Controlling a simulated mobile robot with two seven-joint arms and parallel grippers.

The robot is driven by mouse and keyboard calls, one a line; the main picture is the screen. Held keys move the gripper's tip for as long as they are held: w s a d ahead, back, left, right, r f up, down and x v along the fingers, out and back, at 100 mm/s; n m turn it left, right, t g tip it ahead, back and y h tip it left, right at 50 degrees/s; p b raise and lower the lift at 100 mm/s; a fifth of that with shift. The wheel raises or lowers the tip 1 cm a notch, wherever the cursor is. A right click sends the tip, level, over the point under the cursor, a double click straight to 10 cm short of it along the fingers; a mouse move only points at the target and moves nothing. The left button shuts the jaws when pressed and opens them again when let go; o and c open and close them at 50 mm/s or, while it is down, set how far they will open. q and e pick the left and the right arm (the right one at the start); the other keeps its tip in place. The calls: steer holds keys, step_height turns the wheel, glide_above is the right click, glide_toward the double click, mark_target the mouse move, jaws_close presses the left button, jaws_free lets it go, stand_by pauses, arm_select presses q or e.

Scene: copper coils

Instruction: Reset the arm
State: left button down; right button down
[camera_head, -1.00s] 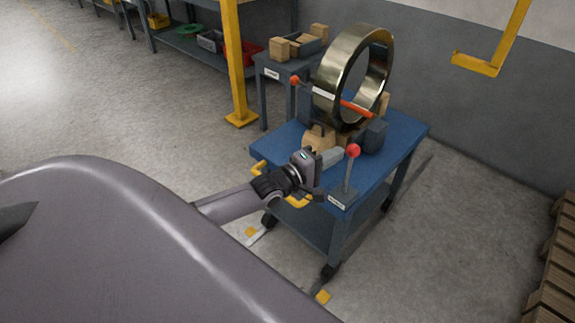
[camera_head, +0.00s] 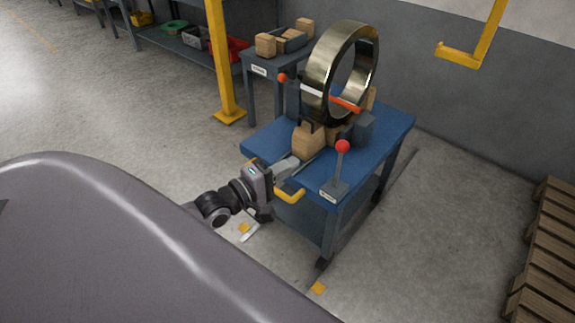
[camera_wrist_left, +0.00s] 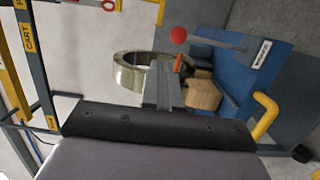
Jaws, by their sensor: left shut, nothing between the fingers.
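My left gripper (camera_head: 292,164) is shut and empty, at the near left edge of the blue cart (camera_head: 376,145), by the wooden blocks. Its shut fingers (camera_wrist_left: 163,90) also show in the left wrist view. I cannot tell whether they touch anything. The brassy metal coil (camera_head: 316,72) stands upright on the cart, with an orange-and-white bar across it. In the left wrist view the coil (camera_wrist_left: 128,72) shows beyond the fingers. My right gripper is not in view.
A red-knobbed lever (camera_head: 342,160) stands at the cart's front corner, near a yellow handle (camera_head: 290,195). A yellow post (camera_head: 222,70) and a small side table (camera_head: 250,85) stand behind. Wooden pallets (camera_head: 550,250) lie at the right.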

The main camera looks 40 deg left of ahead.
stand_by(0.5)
arm_select(q)
steer(key=s+d+f+m+g+y+p, duration=0.1)
steer(key=s+d+f+m+g+p, duration=0.2)
steer(key=s+d+m, duration=0.2)
steer(key=s+d+f+m+g+y+p, duration=0.1)
steer(key=s+d+f+m+g+p, duration=0.3)
steer(key=s+m, duration=0.8)
steer(key=shift+s+d+f+y, duration=0.25)
steer(key=shift+s+d+y, duration=0.2)
steer(key=shift+d, duration=0.45)
